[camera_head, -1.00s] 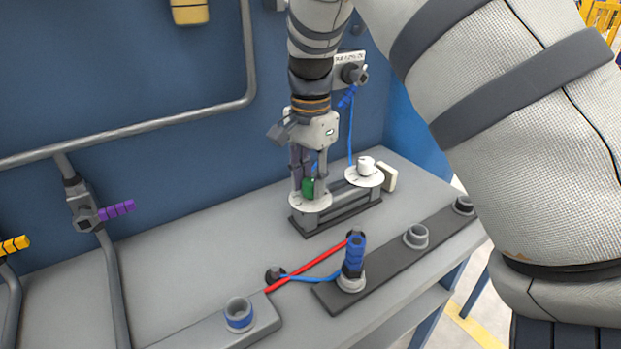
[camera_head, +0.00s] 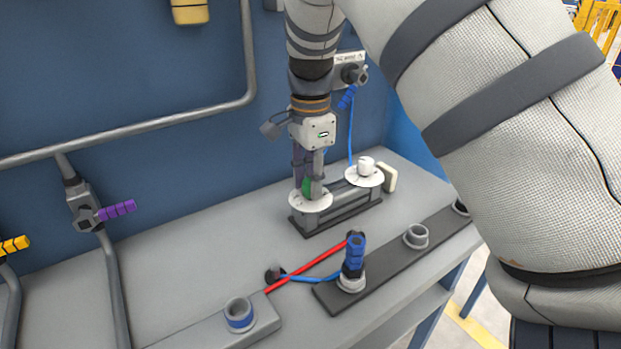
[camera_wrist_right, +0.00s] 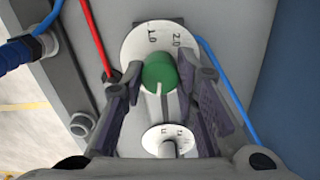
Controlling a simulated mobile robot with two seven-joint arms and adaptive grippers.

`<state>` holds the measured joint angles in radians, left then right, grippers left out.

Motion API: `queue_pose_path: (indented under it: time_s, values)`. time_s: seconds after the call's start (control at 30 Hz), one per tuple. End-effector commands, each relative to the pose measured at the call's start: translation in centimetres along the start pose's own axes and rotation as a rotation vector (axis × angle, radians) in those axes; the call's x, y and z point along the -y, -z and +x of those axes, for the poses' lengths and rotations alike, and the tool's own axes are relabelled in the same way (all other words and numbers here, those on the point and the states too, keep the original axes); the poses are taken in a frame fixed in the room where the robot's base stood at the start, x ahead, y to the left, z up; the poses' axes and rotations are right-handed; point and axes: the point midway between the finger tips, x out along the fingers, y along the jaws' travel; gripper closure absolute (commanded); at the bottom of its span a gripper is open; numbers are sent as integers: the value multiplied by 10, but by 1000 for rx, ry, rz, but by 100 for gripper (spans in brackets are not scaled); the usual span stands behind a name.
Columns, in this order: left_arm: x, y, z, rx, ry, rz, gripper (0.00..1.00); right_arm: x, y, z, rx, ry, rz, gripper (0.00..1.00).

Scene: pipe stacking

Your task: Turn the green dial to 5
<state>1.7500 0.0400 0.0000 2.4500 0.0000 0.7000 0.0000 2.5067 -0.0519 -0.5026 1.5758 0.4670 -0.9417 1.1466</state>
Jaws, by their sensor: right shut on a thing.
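The green dial (camera_head: 307,186) stands on a white numbered disc (camera_head: 301,206) at the left end of a dark block on the bench. My right gripper (camera_head: 308,190) points down over it and is shut on it, hiding much of the dial. In the right wrist view the green dial (camera_wrist_right: 160,72) sits between the two fingers, with a pale pointer line toward the bottom of the picture. Only a few disc marks (camera_wrist_right: 163,38) show, and I cannot read the setting. My left gripper is not in view.
A white knob (camera_head: 366,164) on a second disc stands at the block's right end. In front are a blue-handled connector (camera_head: 353,258), a red tube (camera_head: 308,266) and a dark rail (camera_head: 385,262) with fittings. A blue wall (camera_head: 180,60) stands behind.

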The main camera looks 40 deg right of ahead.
Motion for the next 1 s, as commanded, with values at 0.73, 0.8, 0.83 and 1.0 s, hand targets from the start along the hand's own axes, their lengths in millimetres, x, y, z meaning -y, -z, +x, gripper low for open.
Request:
queue_pose_path:
  time_s: [0.73,0.8,0.83,1.0]
  values:
    - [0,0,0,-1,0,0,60,2,0,-40,0,7,0,53]
    - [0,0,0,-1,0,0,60,1,0,-60,0,7,0,53]
    - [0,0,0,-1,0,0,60,1,0,-68,0,7,-1,53]
    - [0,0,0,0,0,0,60,0,0,-105,0,3,0,53]
